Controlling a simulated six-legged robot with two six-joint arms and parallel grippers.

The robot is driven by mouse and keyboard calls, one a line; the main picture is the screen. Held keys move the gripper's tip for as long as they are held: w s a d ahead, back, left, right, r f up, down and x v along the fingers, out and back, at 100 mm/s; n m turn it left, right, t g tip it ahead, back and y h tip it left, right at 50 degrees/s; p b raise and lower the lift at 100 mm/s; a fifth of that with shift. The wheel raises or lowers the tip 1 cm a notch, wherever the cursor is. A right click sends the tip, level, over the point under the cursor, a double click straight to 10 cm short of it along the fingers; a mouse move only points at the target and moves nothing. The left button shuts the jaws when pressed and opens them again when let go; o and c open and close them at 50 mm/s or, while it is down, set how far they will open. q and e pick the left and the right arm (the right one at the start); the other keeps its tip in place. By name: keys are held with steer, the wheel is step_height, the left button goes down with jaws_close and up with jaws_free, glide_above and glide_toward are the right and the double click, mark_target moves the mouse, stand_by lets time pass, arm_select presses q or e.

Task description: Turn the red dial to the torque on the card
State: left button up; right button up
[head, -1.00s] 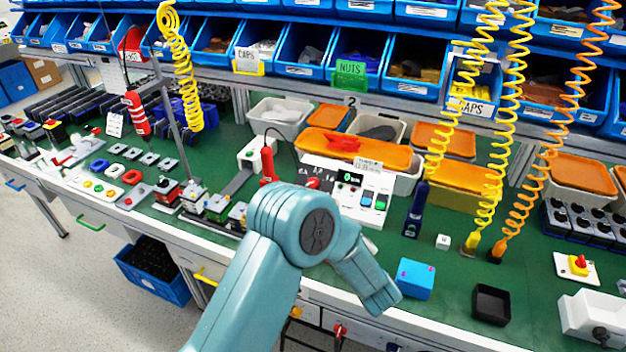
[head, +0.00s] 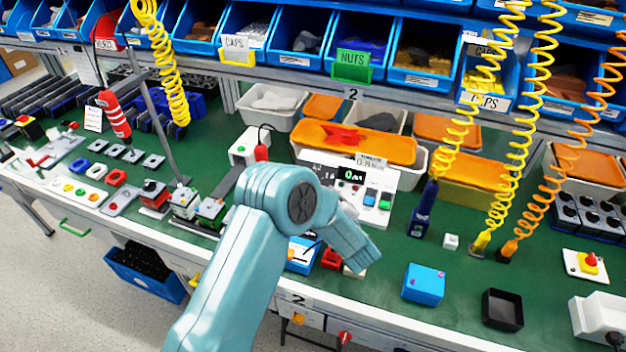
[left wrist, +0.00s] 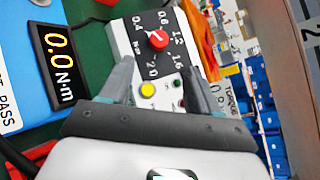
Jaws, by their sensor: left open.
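The red dial (left wrist: 158,40) sits on a white control box (left wrist: 135,35) in the left wrist view, inside a printed scale that includes 0.4, 1.6 and 2.0. Its exact pointer direction is hard to read. My left gripper (left wrist: 156,70) is open and empty, its fingers apart and short of the dial in the picture. An orange display (left wrist: 60,62) reads 0.0 N·m. In the head view my teal left arm covers part of the box (head: 383,180). My right gripper is out of view.
A yellow button (left wrist: 147,90) lies near the fingers. In the head view, a blue box (head: 424,284) and a black tray (head: 502,309) stand right of my arm. Yellow coiled hoses (head: 527,130) hang at the right. Green bench shows between these.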

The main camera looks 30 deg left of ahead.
arm_select(q)
steer(key=p+x, duration=0.2)
steer(key=x, duration=0.8)
steer(key=shift+a+f, duration=0.15)
steer(key=shift+f, duration=0.05)
steer(key=shift+w+a+f, duration=0.2)
steer(key=shift+w+a, duration=0.05)
steer(key=shift+w, duration=0.05)
steer(key=shift+r, duration=0.1)
steer(key=shift+s+d, duration=0.1)
steer(key=shift+c, duration=0.3)
steer(key=c, duration=1)
